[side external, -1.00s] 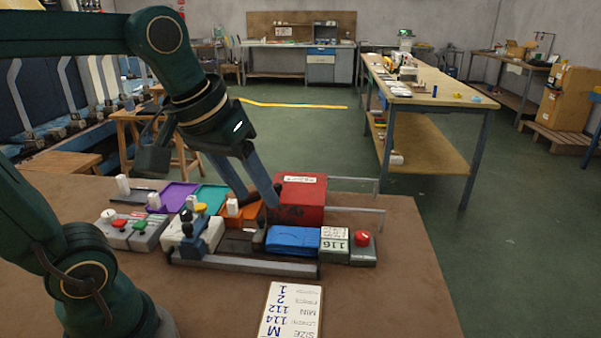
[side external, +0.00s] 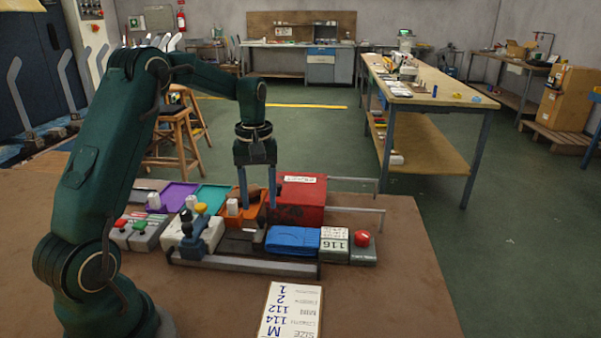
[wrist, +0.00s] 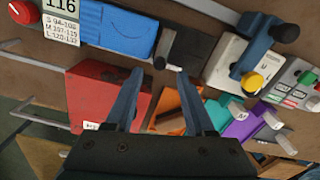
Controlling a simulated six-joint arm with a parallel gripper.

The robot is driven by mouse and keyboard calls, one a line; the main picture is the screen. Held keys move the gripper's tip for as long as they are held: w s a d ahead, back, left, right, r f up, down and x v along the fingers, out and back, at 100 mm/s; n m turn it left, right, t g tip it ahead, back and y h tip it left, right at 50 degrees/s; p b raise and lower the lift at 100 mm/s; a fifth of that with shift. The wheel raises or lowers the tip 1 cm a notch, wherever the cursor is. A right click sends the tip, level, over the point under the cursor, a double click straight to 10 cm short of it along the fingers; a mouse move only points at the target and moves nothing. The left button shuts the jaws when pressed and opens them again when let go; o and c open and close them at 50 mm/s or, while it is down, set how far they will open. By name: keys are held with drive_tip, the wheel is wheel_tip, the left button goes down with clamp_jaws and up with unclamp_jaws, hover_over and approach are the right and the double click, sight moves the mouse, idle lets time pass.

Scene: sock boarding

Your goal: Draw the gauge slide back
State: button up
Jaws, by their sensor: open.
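A blue-grey upright with a black knob (side external: 188,222) stands at the left end of the grey rail (side external: 245,264); I take it to be the gauge slide. It also shows at the upper right of the wrist view (wrist: 262,45). A display block reading 116 (side external: 334,246) sits right of a folded blue cloth (side external: 292,240). My gripper (side external: 257,206) points down, open and empty, to the right of the upright, beside the red box (side external: 308,196). In the wrist view its fingers (wrist: 161,73) are spread, with a dark block with a grey bar (wrist: 190,46) just beyond them.
Orange, teal (side external: 213,196) and purple (side external: 172,195) trays lie behind. A button box (side external: 150,232) is at the left, a red button (side external: 362,239) at the right. A size card (side external: 291,310) lies in front. The brown bench top (side external: 395,275) is bare at right.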

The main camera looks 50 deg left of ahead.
sight(260, 218)
drive_tip(key=shift+f, duration=1.75)
clamp_jaws()
drive_tip(key=shift+r, duration=0.1)
